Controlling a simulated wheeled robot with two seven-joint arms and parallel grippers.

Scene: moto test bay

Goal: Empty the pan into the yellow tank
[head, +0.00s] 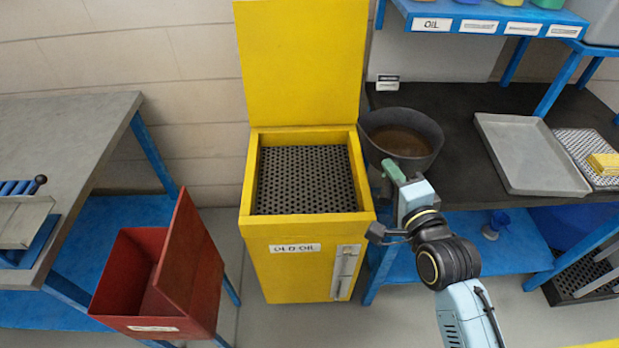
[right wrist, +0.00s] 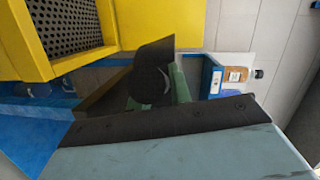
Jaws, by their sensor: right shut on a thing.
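The yellow tank (head: 306,225), labelled "OLD OIL", stands in the middle of the head view with its lid (head: 300,60) up and a black perforated grate (head: 305,180) inside its rim. The dark round pan (head: 434,152) is just right of the tank, near the bench's left end, and looks nearly level. Brown liquid (head: 398,140) lies in it. My right gripper (head: 397,183) is shut on the pan's green handle (head: 393,172); the handle also shows in the right wrist view (right wrist: 181,84). Whether the pan touches the bench or tank is unclear. My left gripper is out of view.
A red bin (head: 150,322) with a raised lid stands left of the tank. A grey bench (head: 75,135) is at the far left. On the dark bench (head: 455,100) at right lies a grey tray (head: 530,155). A blue shelf (head: 490,12) labelled "OIL" hangs above it.

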